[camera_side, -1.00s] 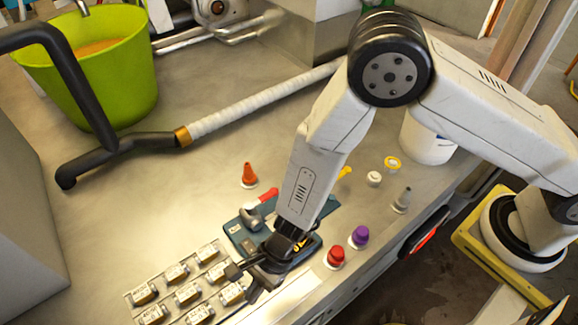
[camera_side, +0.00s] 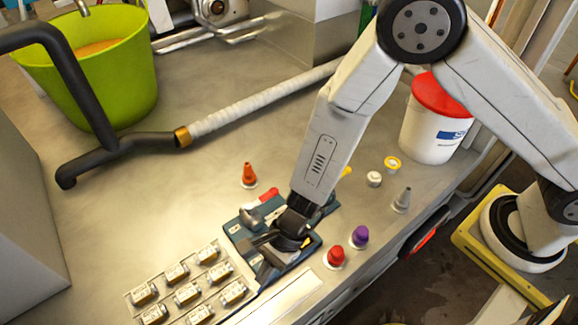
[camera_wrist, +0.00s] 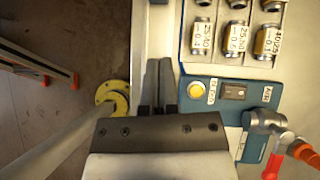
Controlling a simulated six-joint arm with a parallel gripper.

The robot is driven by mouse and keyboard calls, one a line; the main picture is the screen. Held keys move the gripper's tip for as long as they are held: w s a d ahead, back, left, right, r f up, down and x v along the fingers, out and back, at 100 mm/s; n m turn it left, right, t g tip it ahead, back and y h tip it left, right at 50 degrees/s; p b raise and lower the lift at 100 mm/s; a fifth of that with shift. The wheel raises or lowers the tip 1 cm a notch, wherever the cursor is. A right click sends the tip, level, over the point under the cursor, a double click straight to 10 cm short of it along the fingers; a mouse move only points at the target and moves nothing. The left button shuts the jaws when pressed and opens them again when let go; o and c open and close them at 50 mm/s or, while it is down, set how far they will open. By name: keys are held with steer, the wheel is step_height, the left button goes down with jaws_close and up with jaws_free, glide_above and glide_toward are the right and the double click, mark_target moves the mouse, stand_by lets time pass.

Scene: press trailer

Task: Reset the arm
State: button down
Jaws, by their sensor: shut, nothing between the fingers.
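My gripper (camera_side: 268,250) is low over the blue panel (camera_side: 236,232) on the metal worktop in the side view. Its fingers are together with nothing between them. In the wrist view my gripper (camera_wrist: 160,75) points past the left edge of the blue panel (camera_wrist: 188,82), beside a small yellow-white button and a dark switch. I cannot tell whether the fingertips touch the panel.
Labelled metal pieces (camera_side: 187,293) sit in rows left of the panel. Red (camera_side: 336,257), purple (camera_side: 359,236) and orange (camera_side: 249,175) caps stand around it. A red-lidded bucket (camera_side: 433,130), white hose (camera_side: 262,103) and green tub (camera_side: 128,70) stand farther back.

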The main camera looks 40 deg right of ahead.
steer(key=d+r+n+t+h, duration=0.1)
steer(key=d+r+n, duration=0.4)
steer(key=d, duration=0.6)
steer(key=w+d+r+n+t+h, duration=0.1)
steer(key=d+r+n+h, duration=0.3)
steer(key=d, duration=0.7)
steer(key=d+r+n+t+h, duration=0.1)
steer(key=d+r+n+h, duration=0.2)
steer(key=d+r+n, duration=0.4)
steer(key=d, duration=0.4)
steer(key=shift+w+r+t, duration=0.3)
steer(key=shift+r+t, duration=0.05)
steer(key=shift+t, duration=0.05)
